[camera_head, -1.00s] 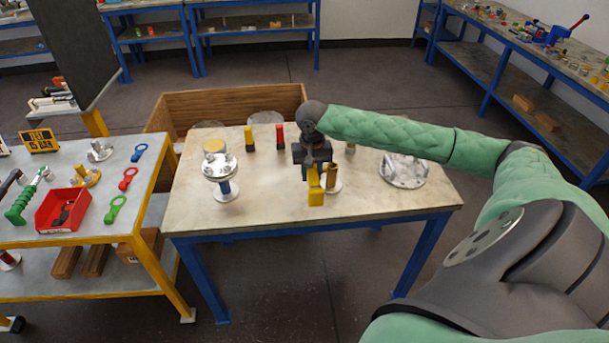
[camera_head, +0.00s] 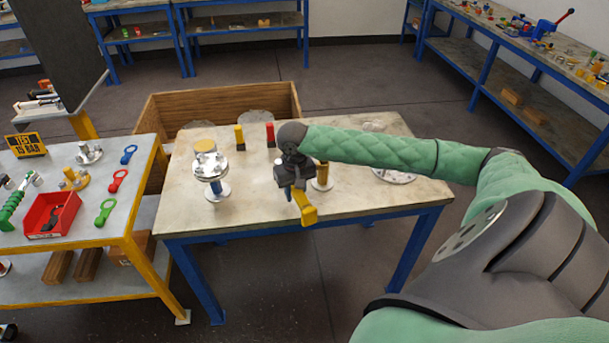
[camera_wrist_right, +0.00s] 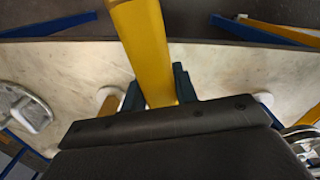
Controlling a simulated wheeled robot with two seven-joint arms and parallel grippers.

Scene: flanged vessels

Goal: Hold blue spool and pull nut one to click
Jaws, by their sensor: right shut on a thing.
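My right gripper (camera_head: 291,187) is shut on a yellow tool (camera_head: 305,211), whose yellow bar points toward the table's front edge. In the right wrist view the yellow bar (camera_wrist_right: 145,50) rises from between the dark fingers (camera_wrist_right: 158,90). The blue spool (camera_head: 217,187) is a short blue column on a round pale base, left of the gripper and apart from it. A metal flange with bolts (camera_head: 211,168) sits on top of it. I cannot tell which nut is nut one. A brass-coloured spool (camera_head: 321,173) stands just right of the gripper. My left gripper is out of view.
A yellow-topped (camera_head: 240,137) and a red-topped piece (camera_head: 270,134) stand at the back of the table (camera_head: 258,205). A metal flanged part (camera_head: 396,170) lies at right, partly behind my arm. The left cart carries a red bin (camera_head: 52,213) and coloured ring tools (camera_head: 106,211).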

